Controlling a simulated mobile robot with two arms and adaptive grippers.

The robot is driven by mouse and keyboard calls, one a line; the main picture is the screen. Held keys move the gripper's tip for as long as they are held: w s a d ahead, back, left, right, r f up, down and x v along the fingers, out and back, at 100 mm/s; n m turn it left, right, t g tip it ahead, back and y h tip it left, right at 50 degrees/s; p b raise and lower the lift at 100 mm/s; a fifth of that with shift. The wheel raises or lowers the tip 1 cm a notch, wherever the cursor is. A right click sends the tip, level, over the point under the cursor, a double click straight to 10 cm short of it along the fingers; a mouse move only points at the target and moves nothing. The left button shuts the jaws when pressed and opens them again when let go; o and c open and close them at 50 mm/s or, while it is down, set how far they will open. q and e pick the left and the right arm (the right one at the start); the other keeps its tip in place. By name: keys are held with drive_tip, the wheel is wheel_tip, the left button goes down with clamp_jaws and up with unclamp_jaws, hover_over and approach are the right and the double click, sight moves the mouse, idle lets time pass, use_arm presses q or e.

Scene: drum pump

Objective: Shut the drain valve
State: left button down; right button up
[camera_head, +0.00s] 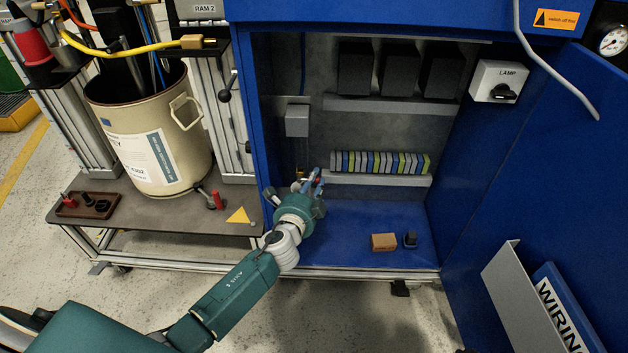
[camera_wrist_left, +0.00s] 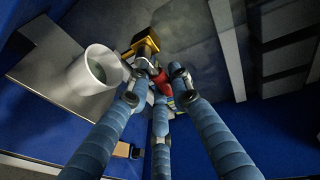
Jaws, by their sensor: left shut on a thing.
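My left gripper (camera_head: 312,183) reaches into the open blue cabinet at its left wall. In the left wrist view its three blue fingers are closed around a small red handle (camera_wrist_left: 162,86). The handle sits just below a brass-coloured fitting (camera_wrist_left: 142,42), and I take it to be the drain valve's. The fingertips hide much of it, so its angle cannot be read. In the head view the gripper hides the valve. My right gripper is not in view.
A whitish cup-shaped part (camera_wrist_left: 96,68) is close beside the fingers. A row of terminal blocks (camera_head: 380,162) is right of the gripper. An orange-brown block (camera_head: 384,242) and a small dark object (camera_head: 410,240) lie on the cabinet floor. The cream drum (camera_head: 150,130) stands outside, left.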

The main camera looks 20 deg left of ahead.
use_arm(q)
drive_tip(key=c, duration=1.5)
unclamp_jaws()
drive_tip(key=shift+c, duration=0.2)
drive_tip(key=s+r, duration=0.2)
drive_tip(key=s, duration=1)
drive_tip(key=shift+d+r, duration=0.15)
drive_tip(key=shift+d, duration=0.15)
